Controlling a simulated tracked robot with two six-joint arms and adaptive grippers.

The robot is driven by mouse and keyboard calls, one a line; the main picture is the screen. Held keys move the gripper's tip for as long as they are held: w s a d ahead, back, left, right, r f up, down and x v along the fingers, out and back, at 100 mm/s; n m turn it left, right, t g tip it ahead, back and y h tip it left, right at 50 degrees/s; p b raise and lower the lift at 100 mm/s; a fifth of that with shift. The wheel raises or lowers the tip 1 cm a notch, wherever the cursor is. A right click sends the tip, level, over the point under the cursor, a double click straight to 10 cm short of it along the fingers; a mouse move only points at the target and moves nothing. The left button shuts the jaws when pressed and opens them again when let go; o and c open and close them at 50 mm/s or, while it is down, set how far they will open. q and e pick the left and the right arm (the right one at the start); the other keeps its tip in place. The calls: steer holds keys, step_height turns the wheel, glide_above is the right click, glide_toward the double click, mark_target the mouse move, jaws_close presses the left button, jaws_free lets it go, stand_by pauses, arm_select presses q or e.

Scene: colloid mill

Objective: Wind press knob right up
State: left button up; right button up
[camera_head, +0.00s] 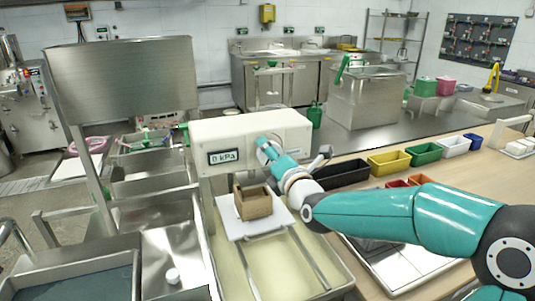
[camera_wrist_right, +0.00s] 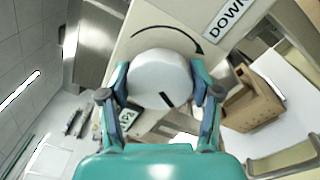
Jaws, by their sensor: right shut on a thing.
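The press is a cream box (camera_head: 250,130) with a small display (camera_head: 223,157) that reads 0 kPa. Its knob (camera_wrist_right: 160,70) is a round grey-white disc with a black mark at its lower edge in the right wrist view. A curved black arrow and the word DOWN (camera_wrist_right: 228,18) are printed beside it. My right gripper (camera_wrist_right: 162,88) has its fingers on both sides of the knob, shut on it. In the head view the right gripper (camera_head: 268,152) is at the press front and hides the knob. My left gripper is not in view.
A brown open-topped box (camera_head: 254,203) sits on a white plate (camera_head: 228,224) below the press, over a cream-filled tray (camera_head: 275,262). Coloured bins (camera_head: 389,161) line the table to the right. Steel sinks (camera_head: 172,250) stand at the left.

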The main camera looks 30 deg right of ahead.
steer(key=n, duration=0.3)
steer(key=shift+a+f, duration=0.2)
steer(key=shift+f, duration=0.05)
steer(key=shift+f+n+y+p, duration=0.15)
steer(key=shift+n+p, duration=0.25)
steer(key=shift+n, duration=0.45)
steer(key=shift+n+y+p, duration=0.15)
steer(key=shift+n+p, duration=0.2)
steer(key=shift+n, duration=0.5)
steer(key=o, duration=1.1)
steer(key=shift+w, duration=0.1)
steer(key=shift+o, duration=0.2)
steer(key=shift+d+r, duration=0.1)
steer(key=shift+r, duration=0.1)
steer(key=s+a, duration=0.2)
steer(key=s, duration=1)
steer(key=shift+a, duration=0.15)
